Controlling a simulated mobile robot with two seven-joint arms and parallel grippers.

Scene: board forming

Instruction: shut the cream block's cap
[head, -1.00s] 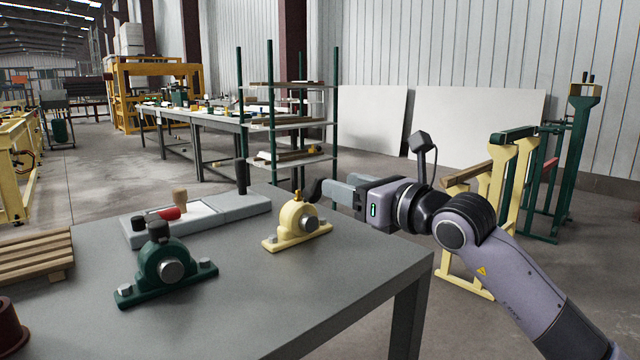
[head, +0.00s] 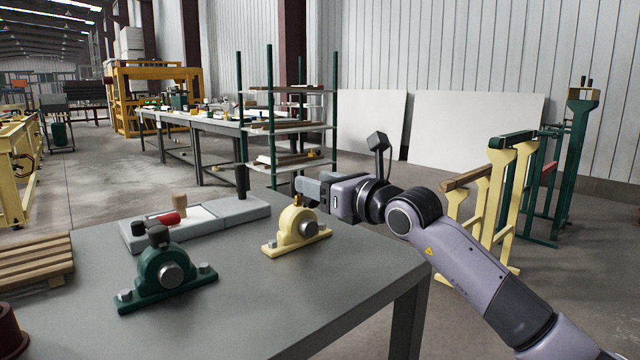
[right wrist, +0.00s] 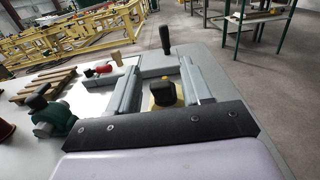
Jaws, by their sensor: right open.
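The cream block (head: 297,232) stands on the grey table, bolted-looking foot flat, with a small brass-coloured piece on its top. In the right wrist view the cream block (right wrist: 165,106) shows only partly, under its black cap (right wrist: 163,91). The cap lies between the two finger lines; I cannot tell whether a finger touches it. In the head view the fingers mostly hide the cap. My right gripper (head: 308,188) is open, reaching in from the right at the block's top. It also shows in the right wrist view (right wrist: 158,71). My left gripper is not in view.
A similar green block (head: 165,275) stands front left on the table (head: 250,310). Behind it lies a grey tray (head: 240,212) with a red-handled tool and an upright black handle (head: 241,180). A wooden pallet (head: 35,262) is at far left. The table's right front is clear.

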